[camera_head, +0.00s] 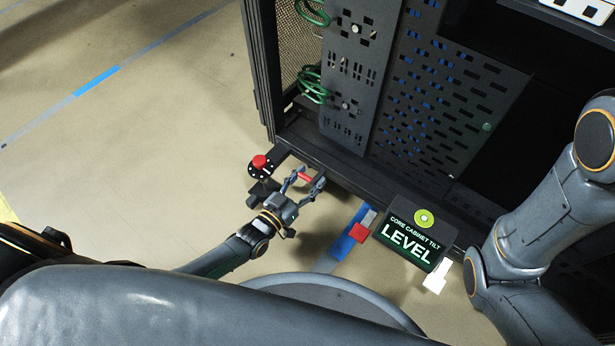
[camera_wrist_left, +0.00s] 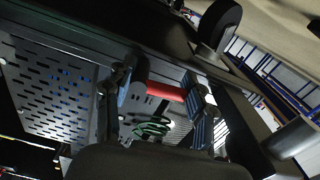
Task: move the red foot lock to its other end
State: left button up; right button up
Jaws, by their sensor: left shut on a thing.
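The red foot lock shows as a short red bar (camera_head: 305,177) at the lower front left corner of the black cabinet. My left gripper (camera_head: 304,182) is shut on it, with a fingertip at each side of the bar. In the left wrist view the red bar (camera_wrist_left: 166,91) spans between the two blue-padded fingers of my left gripper (camera_wrist_left: 165,100). The lock's mounting is partly hidden by the fingers. My right arm (camera_head: 540,220) comes in from the right, but its gripper is out of view.
A red knob (camera_head: 260,161) on a black bracket stands left of the gripper. A red block (camera_head: 360,233) lies by blue floor tape. The floor at left is clear.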

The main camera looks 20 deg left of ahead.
pick_arm(q)
jog(key=shift+w+a+f+n, duration=0.15)
jog(key=shift+a+n, duration=0.1)
jog(key=shift+n, duration=0.25)
jog(key=shift+w+a+n, duration=0.15)
jog(key=shift+a+n, duration=0.05)
jog(key=shift+n, duration=0.3)
jog(key=shift+f, duration=0.1)
jog(key=o, duration=1)
jog(key=shift+s+f, duration=0.1)
jog(key=shift+s+d, duration=0.1)
jog(key=shift+s, duration=0.15)
jog(key=v, duration=1.1)
jog(key=shift+s, duration=0.3)
